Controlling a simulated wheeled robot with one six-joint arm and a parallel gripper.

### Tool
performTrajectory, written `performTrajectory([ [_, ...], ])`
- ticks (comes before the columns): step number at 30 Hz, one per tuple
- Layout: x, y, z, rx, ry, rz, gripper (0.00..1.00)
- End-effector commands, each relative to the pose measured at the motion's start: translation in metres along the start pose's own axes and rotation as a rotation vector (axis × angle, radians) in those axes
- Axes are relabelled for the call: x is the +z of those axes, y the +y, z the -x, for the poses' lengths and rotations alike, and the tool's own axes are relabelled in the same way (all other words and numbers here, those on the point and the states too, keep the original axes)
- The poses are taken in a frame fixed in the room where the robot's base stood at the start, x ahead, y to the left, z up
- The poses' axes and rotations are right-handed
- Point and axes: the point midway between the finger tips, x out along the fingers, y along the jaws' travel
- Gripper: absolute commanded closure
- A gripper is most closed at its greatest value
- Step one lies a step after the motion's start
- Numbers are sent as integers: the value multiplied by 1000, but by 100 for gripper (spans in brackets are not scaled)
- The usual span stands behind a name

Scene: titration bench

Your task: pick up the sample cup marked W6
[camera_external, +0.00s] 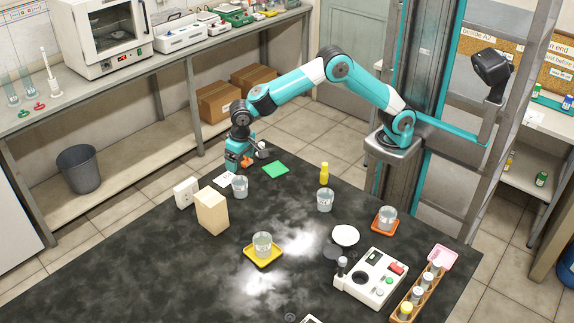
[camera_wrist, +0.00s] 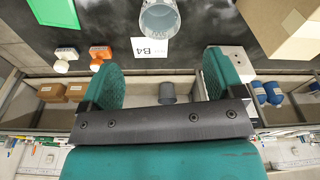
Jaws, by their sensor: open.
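Several clear cups stand on the dark table; their marks are too small to read, so I cannot tell which is W6. One cup (camera_external: 240,186) stands by a white card, just in front of my gripper (camera_external: 237,166). This cup (camera_wrist: 160,17) shows at the top of the wrist view, beyond the fingertips, beside the card marked B4 (camera_wrist: 150,47). My gripper (camera_wrist: 162,75) is open with nothing between its fingers. Other cups are at the middle right (camera_external: 325,201), on a yellow tray (camera_external: 262,244), and on an orange tray (camera_external: 387,217).
A beige block (camera_external: 212,211) and white box (camera_external: 186,193) stand left of the nearest cup. A green square (camera_external: 275,169), yellow bottle (camera_external: 324,173), white instrument (camera_external: 370,277) and wooden vial rack (camera_external: 418,290) are also on the table. The left front tabletop is clear.

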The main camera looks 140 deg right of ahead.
Motion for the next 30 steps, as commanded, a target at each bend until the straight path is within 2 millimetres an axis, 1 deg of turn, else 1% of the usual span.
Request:
performTrajectory([
  [1, 0, 0, -12, 4, -4, 2, 13],
  [3, 1, 0, -28, 3, -3, 3, 13],
  [6, 1, 0, -48, 2, -3, 3, 13],
  [9, 1, 0, -62, 1, -2, 4, 13],
  [17, 2, 0, -82, 0, -2, 5, 13],
  [24, 3, 0, -117, 0, -1, 4, 13],
  [27, 2, 0, -124, -2, 0, 4, 13],
  [30, 2, 0, -125, -3, 1, 4, 13],
])
